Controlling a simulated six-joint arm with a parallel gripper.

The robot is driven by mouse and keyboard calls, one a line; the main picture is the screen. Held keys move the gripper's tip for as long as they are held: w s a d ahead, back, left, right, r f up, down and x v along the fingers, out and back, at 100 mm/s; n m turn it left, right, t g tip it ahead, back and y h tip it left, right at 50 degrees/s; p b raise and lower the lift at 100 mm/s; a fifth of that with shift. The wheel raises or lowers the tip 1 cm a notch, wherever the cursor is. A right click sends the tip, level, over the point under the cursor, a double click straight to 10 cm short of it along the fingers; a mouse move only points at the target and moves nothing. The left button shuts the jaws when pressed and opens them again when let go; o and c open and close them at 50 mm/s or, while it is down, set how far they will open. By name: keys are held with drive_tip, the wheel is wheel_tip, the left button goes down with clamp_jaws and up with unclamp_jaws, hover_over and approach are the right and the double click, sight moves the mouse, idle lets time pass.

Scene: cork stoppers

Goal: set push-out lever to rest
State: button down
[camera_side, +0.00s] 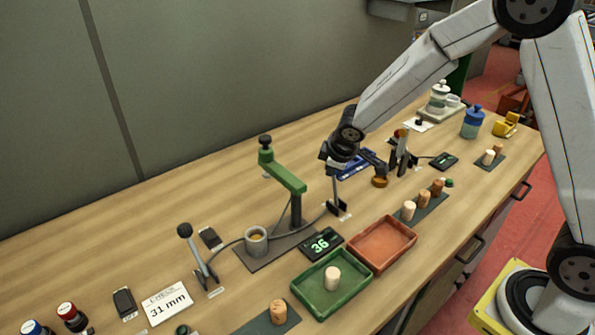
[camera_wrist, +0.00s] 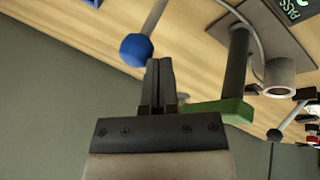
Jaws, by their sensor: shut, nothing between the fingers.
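A lever with a blue ball knob (camera_wrist: 136,50) stands just beyond my gripper (camera_wrist: 160,64) in the wrist view. The knob is close to the left of my fingertips; I cannot tell whether they touch. In the side view the lever's thin rod (camera_side: 335,190) rises from the bench below my gripper (camera_side: 338,163), and its knob is hidden. My gripper is shut and empty. A second lever with a black knob (camera_side: 184,230) leans at the left of the press; it also shows in the wrist view (camera_wrist: 275,135). The lever labels are unreadable.
A green press arm (camera_side: 283,173) stands left of my gripper, over a grey cup (camera_side: 256,241). A display (camera_side: 320,243) reads 36. A green tray (camera_side: 307,290) holds one cork; a reddish tray (camera_side: 393,237) is empty. Corks (camera_side: 424,197) stand on a dark mat. A card reads 31 mm.

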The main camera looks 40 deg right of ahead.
drive_tip(key=shift+w, duration=0.1)
drive_tip(key=shift+w+f+g, duration=0.2)
drive_tip(key=shift+w+g, duration=0.35)
drive_tip(key=shift+w, duration=0.25)
drive_tip(key=shift+w+f+g, duration=0.25)
drive_tip(key=shift+w+g, duration=0.25)
drive_tip(key=shift+w, duration=0.35)
drive_tip(key=shift+w+f+g, duration=0.2)
drive_tip(key=shift+w+g, duration=0.35)
drive_tip(key=shift+w, duration=0.25)
drive_tip(key=shift+s, duration=0.1)
drive_tip(key=shift+s, duration=0.7)
drive_tip(key=shift+a+r, duration=0.1)
drive_tip(key=shift+a, duration=0.05)
